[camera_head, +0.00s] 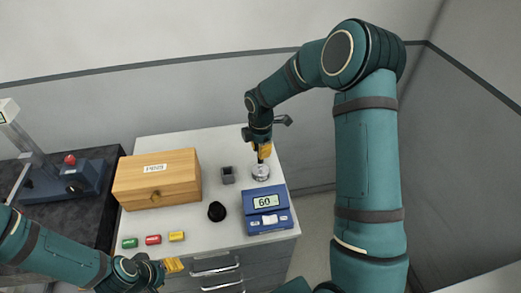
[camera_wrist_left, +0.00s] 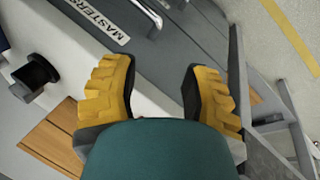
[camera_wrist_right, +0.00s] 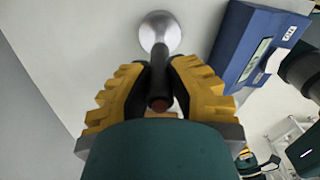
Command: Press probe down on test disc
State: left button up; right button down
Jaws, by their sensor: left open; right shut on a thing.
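My right gripper (camera_head: 264,153) is shut on a dark, rod-like probe (camera_wrist_right: 159,75). In the right wrist view the probe runs between the fingers, and its far end overlaps a shiny silver disc (camera_wrist_right: 160,30). In the head view the silver disc (camera_head: 261,174) stands at the back right of the white top, directly below the gripper. I cannot tell whether the probe's tip touches it. A blue meter (camera_head: 282,223) reading 60 sits in front of the disc; it also shows in the right wrist view (camera_wrist_right: 240,45). My left gripper (camera_wrist_left: 160,85) is open and empty beyond the front edge.
A wooden box (camera_head: 180,172), a small grey holder (camera_head: 228,175) and a black knob-like piece (camera_head: 217,212) stand on the white top (camera_head: 190,222). A blue device with a red knob (camera_head: 70,160) stands further left.

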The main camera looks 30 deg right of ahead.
jog(key=shift+r+p, duration=1.85)
jog(key=shift+r, duration=1.1)
